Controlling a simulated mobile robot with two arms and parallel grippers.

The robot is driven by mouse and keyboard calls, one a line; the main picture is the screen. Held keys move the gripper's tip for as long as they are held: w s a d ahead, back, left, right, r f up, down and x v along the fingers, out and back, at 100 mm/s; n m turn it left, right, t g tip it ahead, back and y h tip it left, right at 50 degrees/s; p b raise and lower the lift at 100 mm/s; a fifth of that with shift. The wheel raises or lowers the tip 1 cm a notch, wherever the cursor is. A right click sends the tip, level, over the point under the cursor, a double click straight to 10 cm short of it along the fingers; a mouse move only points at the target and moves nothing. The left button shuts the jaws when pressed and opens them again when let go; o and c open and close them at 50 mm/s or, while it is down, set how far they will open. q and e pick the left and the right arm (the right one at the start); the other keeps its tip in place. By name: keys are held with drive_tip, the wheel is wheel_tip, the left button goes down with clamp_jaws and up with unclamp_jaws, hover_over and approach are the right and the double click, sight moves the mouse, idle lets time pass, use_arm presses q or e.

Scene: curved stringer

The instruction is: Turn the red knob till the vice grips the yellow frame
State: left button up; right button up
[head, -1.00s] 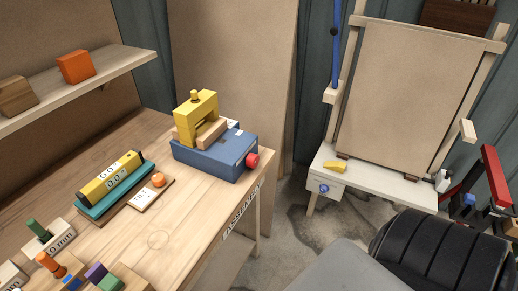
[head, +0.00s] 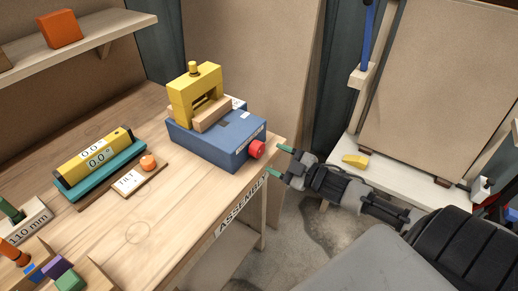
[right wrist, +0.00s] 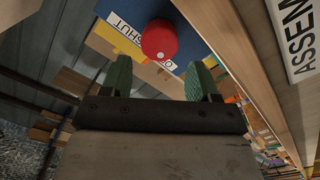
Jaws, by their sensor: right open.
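The blue vice (head: 215,138) stands at the right end of the wooden bench. The yellow frame (head: 190,98) stands upright in it, with a wooden jaw block (head: 212,114) in front. The red knob (head: 257,149) sticks out of the vice's right side. My right gripper (head: 279,161) is open, its green fingertips pointing at the knob from the right, a little short of it. In the right wrist view the knob (right wrist: 159,40) lies ahead between the fingers (right wrist: 160,80), beside a label reading SHUT. Whether the frame is gripped cannot be told. My left gripper is not in view.
On the bench are a yellow level on a teal base (head: 95,163), a card with an orange ball (head: 148,162) and several coloured blocks. A shelf (head: 110,33) hangs above. A white low table (head: 400,180) stands behind my right arm.

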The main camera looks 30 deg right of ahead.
sight(261, 151)
drive_tip(key=x, duration=0.6)
drive_tip(key=shift+w+f, duration=0.1)
drive_tip(key=shift+w, duration=0.25)
drive_tip(key=c, duration=0.7)
drive_tip(key=shift+o, duration=0.2)
drive_tip(key=shift+p, duration=0.35)
